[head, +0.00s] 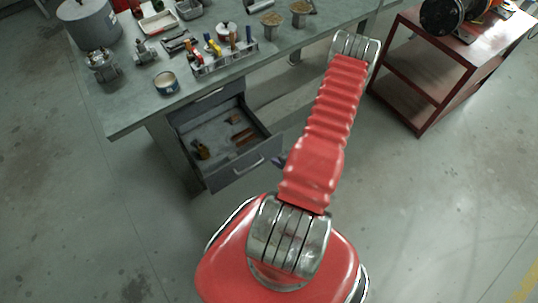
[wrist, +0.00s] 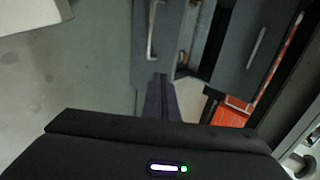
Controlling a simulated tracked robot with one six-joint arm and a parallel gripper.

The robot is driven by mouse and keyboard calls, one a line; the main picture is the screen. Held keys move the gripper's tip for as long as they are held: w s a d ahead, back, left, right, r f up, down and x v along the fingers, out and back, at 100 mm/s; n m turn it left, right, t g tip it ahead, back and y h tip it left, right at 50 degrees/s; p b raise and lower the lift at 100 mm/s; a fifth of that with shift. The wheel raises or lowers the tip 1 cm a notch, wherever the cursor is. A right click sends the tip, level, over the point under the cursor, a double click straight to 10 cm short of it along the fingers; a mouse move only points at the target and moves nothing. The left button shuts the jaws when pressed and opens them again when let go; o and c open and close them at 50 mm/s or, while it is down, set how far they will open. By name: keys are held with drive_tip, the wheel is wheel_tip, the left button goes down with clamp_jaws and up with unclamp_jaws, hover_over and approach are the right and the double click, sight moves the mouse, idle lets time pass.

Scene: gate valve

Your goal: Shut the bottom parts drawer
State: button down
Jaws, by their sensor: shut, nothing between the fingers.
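The parts drawer (head: 233,172) stands pulled out from under the workbench in the head view, with its grey front and pale bar handle toward me. Several brown and dark parts lie inside. In the wrist view its front (wrist: 168,55) with the handle is at top centre. My gripper (wrist: 160,84) is shut and empty, its dark fingers at the lower edge of that front. I cannot tell whether they touch it. In the head view only a dark bit of my gripper (head: 279,161) shows, just right of the drawer front; my red arm hides the rest.
The workbench top (head: 125,115) carries a tool rack (head: 225,62), a tin (head: 166,83), a large pot and fittings. A shut upper drawer (head: 207,100) sits above the open one. A red cart (head: 425,75) stands at right. The floor at left is clear.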

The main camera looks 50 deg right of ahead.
approach(258, 149)
wheel_tip(258, 149, down, 3)
drive_tip(key=shift+w+d+f, duration=0.1)
drive_tip(key=shift+w+d, duration=0.1)
drive_tip(key=shift+w, duration=0.45)
drive_tip(key=shift+w+d+f, duration=0.1)
drive_tip(key=shift+w+d, duration=0.05)
drive_tip(key=shift+w, duration=0.45)
drive_tip(key=shift+w+d, duration=0.2)
drive_tip(key=shift+w, duration=0.45)
